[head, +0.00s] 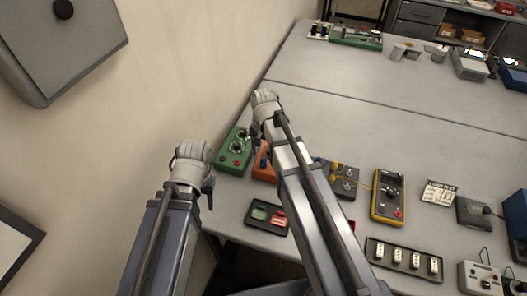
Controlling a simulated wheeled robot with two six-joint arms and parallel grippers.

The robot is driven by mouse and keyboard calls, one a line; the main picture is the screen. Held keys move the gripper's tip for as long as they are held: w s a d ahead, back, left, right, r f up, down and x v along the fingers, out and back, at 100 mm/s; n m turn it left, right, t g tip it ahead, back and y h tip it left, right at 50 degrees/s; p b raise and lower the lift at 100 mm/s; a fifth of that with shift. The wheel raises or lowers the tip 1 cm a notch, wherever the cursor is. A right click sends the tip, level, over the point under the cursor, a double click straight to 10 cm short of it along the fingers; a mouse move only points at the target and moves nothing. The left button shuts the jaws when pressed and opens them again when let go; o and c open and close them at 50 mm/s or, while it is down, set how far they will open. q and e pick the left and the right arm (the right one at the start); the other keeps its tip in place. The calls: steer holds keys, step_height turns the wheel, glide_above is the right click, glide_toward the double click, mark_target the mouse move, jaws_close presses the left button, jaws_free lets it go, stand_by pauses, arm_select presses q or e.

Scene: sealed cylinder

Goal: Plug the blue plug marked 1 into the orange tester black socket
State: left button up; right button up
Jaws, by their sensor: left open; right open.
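The orange tester (259,174) stands at the left of the near table, mostly hidden behind my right arm. I cannot make out its black socket. I cannot pick out the blue plug marked 1 with certainty. My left gripper (194,148) is open near the wall, left of the green box, and seems to hold nothing. My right gripper (264,97) is open above the table's left edge, beyond the tester, and seems empty.
A green box (234,158) stands left of the tester. The wall runs close along the left. The table's middle is clear.

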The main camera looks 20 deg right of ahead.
step_height(320, 180, up, 4)
steer(key=p, duration=0.3)
arm_select(q)
step_height(320, 180, up, 4)
arm_select(e)
steer(key=shift+s+a+f, duration=0.1)
arm_select(q)
step_height(320, 180, down, 9)
steer(key=b, duration=0.8)
steer(key=shift+r+b, duration=0.1)
steer(key=shift+b, duration=0.3)
arm_select(e)
steer(key=s+a+f+n, duration=0.2)
steer(key=s+a+n, duration=0.1)
steer(key=s, duration=0.1)
steer(key=s+a+f+n, duration=0.3)
steer(key=s+n, duration=0.1)
steer(key=s, duration=0.1)
steer(key=s+a+f+n+h, duration=0.1)
steer(key=s+a+f+n, duration=0.2)
steer(key=s+a, duration=0.1)
steer(key=shift+s+a+f+n, duration=0.1)
steer(key=shift+s+f+n, duration=0.15)
steer(key=shift+s, duration=0.35)
arm_select(q)
steer(key=shift+r, duration=0.1)
arm_select(e)
steer(key=shift+r, duration=0.15)
